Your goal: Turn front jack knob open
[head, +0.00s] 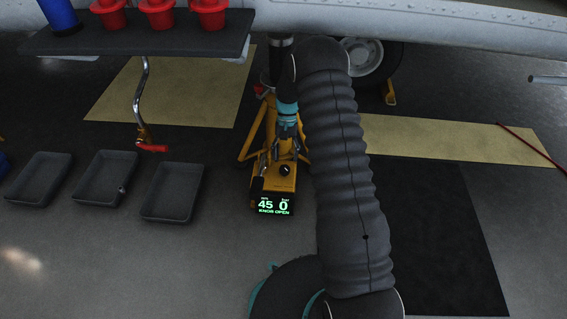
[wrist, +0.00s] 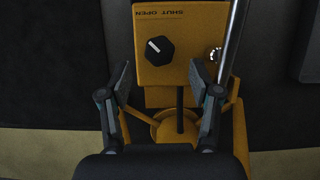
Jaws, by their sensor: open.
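The yellow front jack (head: 270,182) stands on the floor under the aircraft, and its green display (head: 274,207) reads 45, 0 and KNOB OPEN. Its black round knob (head: 285,169) is on the top face. In the wrist view the knob (wrist: 160,50) shows a white pointer line slanting to the upper left, below an upside-down SHUT/OPEN label (wrist: 158,12). My gripper (wrist: 158,72) is open, with one finger to each side, just short of the knob. The fingers appear apart from it and nothing is between them. In the head view my gripper (head: 288,140) is small and partly hidden.
A dark shelf (head: 140,42) with red cups and a blue item is at upper left. Several grey trays (head: 172,192) lie on the floor at left. A shiny rod (wrist: 232,40) rises beside the knob at right. An aircraft wheel (head: 365,58) stands behind my arm.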

